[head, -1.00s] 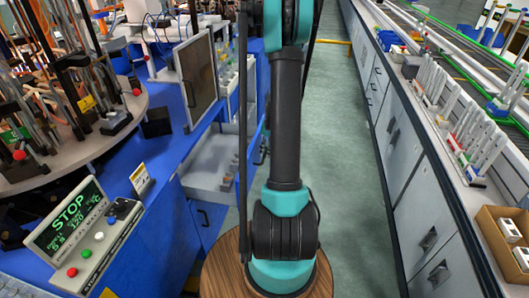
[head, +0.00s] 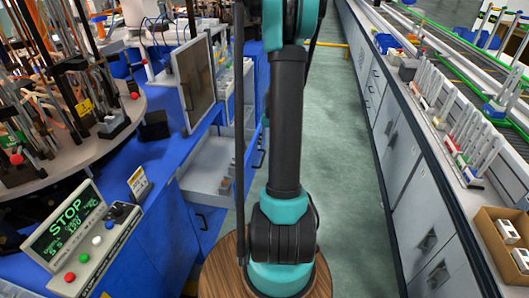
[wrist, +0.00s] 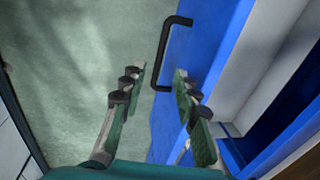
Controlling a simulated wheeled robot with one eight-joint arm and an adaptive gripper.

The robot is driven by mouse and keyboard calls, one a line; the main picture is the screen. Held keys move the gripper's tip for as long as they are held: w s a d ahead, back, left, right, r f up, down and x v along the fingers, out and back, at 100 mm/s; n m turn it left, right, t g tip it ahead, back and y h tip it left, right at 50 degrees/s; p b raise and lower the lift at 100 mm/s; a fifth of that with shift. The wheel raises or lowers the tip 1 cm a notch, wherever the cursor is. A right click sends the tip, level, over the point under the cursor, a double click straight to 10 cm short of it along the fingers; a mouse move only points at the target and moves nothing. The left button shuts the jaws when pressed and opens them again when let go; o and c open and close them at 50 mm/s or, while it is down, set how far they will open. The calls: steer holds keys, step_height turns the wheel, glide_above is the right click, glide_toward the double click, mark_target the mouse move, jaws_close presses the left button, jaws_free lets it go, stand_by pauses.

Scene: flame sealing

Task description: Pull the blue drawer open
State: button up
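In the wrist view a black bar handle (wrist: 162,50) is fixed to a blue drawer front (wrist: 205,45). My gripper (wrist: 160,85) is open, with one green-and-black finger on each side of the handle's near end. The fingers look apart from the handle, and I cannot tell whether either touches it. A pale inner space shows behind the blue front, on the right. In the head view my arm hides my gripper and most of this area.
In the head view a blue workbench (head: 150,215) with a STOP panel (head: 75,235) stands on the left. A pale open compartment (head: 205,175) is in its side. A grey cabinet row (head: 425,210) lines the right. Green floor (head: 350,180) between them is clear.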

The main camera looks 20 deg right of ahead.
steer(key=r, duration=0.4)
steer(key=d+r, duration=0.1)
steer(key=shift+s+r, duration=0.3)
steer(key=shift+r, duration=0.1)
steer(key=shift+a, duration=0.15)
